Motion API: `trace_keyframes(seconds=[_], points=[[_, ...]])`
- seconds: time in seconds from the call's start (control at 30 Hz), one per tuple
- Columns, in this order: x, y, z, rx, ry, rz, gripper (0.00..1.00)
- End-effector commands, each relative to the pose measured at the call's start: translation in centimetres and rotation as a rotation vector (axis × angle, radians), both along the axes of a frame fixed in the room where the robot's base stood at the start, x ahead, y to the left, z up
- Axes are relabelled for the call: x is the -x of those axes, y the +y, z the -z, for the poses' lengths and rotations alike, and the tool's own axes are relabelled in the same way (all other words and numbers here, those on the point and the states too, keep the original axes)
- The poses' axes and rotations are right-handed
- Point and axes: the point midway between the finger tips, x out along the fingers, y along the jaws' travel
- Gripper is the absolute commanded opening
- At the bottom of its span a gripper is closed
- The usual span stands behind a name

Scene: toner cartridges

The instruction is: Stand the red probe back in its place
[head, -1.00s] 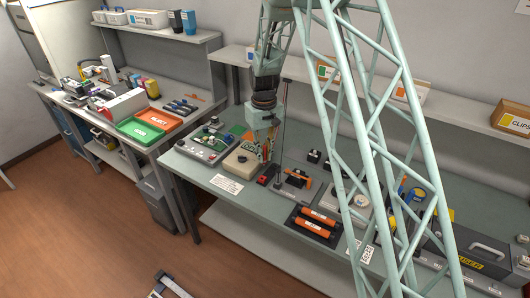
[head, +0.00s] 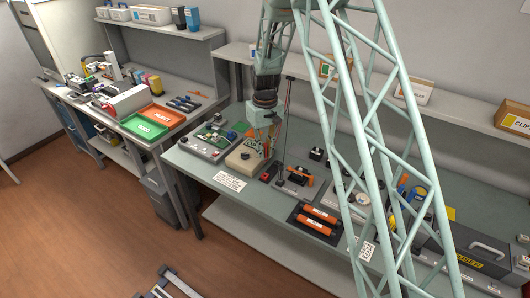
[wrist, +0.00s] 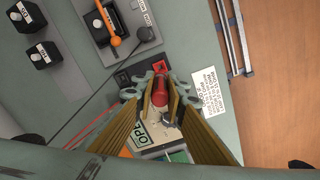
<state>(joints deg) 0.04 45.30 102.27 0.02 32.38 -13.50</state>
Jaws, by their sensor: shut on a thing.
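The red probe (wrist: 160,90) is in the wrist view, a red cylinder seen nearly end-on between my fingertips. My gripper (wrist: 161,92) is shut on it. A low black block with red parts (wrist: 127,78) lies just beyond the fingertips, partly hidden by them. I cannot tell whether the probe touches it. In the head view my gripper (head: 263,147) is over the bench at the right side of a beige instrument box (head: 243,158). The black and red block (head: 269,172) is just in front and to the right. The probe is too small to make out there.
A white printed card (head: 229,180) lies at the front edge. Red leads (wrist: 90,128) run left of the fingers in the wrist view.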

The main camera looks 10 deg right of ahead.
Motion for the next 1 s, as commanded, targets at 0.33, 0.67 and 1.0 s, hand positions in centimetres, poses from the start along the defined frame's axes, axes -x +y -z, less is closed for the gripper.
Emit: trace_keyframes(seconds=[0.33,0.67,1.0], points=[[0.1,0.0,2.1,0.000,0.002,0.000,0.05],[0.0,0.0,4.4,0.000,0.001,0.000,0.05],[0.0,0.0,5.8,0.000,0.001,0.000,0.05]])
